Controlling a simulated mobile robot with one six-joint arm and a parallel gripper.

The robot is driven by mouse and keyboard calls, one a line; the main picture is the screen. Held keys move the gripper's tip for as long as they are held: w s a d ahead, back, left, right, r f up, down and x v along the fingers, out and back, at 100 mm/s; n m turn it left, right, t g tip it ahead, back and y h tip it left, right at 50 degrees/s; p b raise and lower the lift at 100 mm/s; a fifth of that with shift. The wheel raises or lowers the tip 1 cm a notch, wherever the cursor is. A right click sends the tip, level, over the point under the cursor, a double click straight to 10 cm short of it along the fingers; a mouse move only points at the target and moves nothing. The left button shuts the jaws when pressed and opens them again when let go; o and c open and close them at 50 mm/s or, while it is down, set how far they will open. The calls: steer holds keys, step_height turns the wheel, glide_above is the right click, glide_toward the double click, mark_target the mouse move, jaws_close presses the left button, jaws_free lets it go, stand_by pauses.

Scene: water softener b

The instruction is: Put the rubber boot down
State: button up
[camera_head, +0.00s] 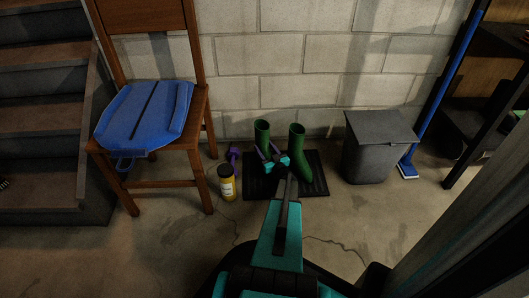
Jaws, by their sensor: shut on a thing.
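Two green rubber boots stand upright side by side at the black ribbed mat by the wall. The right rubber boot (298,146) stands on the mat (258,186), just right of my gripper and apart from the held boot. My teal arm reaches up from the bottom of the view.
A yellow bottle (227,187) and a purple dumbbell (234,155) stand left of the mat. A grey bin (371,155) and blue broom (436,98) are at right.

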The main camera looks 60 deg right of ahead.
steer(key=shift+f, duration=0.3)
steer(key=o, duration=1.3)
steer(key=shift+r, duration=0.1)
steer(key=shift+s+a, duration=0.2)
steer(key=shift+s, duration=0.1)
steer(key=p+v, duration=0.3)
steer(key=v, duration=0.6)
steer(key=shift+s+a+r+p, duration=0.1)
steer(key=shift+s+p, duration=0.15)
steer(key=shift+p, duration=0.1)
steer(key=shift+v, duration=0.9)
steer(key=shift+s, duration=0.1)
